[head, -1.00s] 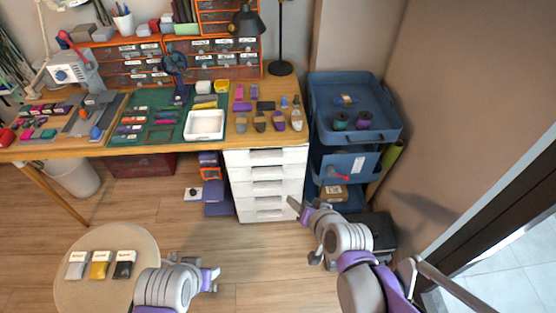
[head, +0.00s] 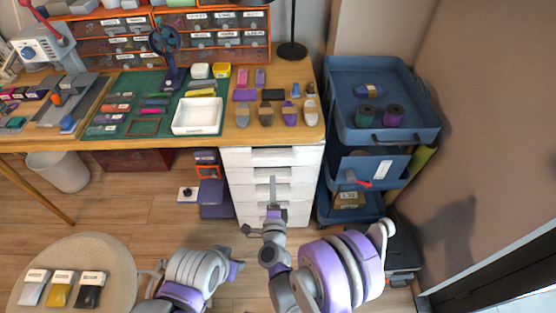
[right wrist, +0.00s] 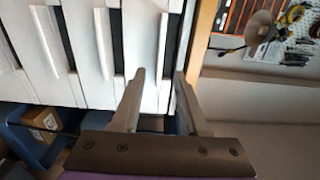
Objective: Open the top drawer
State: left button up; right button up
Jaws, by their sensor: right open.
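The white drawer unit (head: 270,210) stands under the right end of the desk, its drawers looking shut. Its top drawer (head: 240,158) is just below the desktop. My right gripper (head: 273,195) is in front of the lower drawers in the head view. In the right wrist view the drawer fronts lie sideways, with the top drawer (right wrist: 146,40) nearest the desk edge. There my right gripper (right wrist: 160,90) is open and empty, its fingers pointing at the upper drawers; contact cannot be told. My left arm is low in the head view, its jaws not clear.
A blue cart (head: 380,110) with spools stands right of the drawers. The desk (head: 314,125) holds a white tray (head: 197,115) and several small items above the unit. A round stool (head: 110,260) is at lower left. Floor lies open before the desk.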

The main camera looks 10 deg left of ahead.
send_over(272, 162)
jog(key=v, duration=0.4)
jog(key=shift+w+r, duration=0.1)
grip_shut()
dwell(1.1)
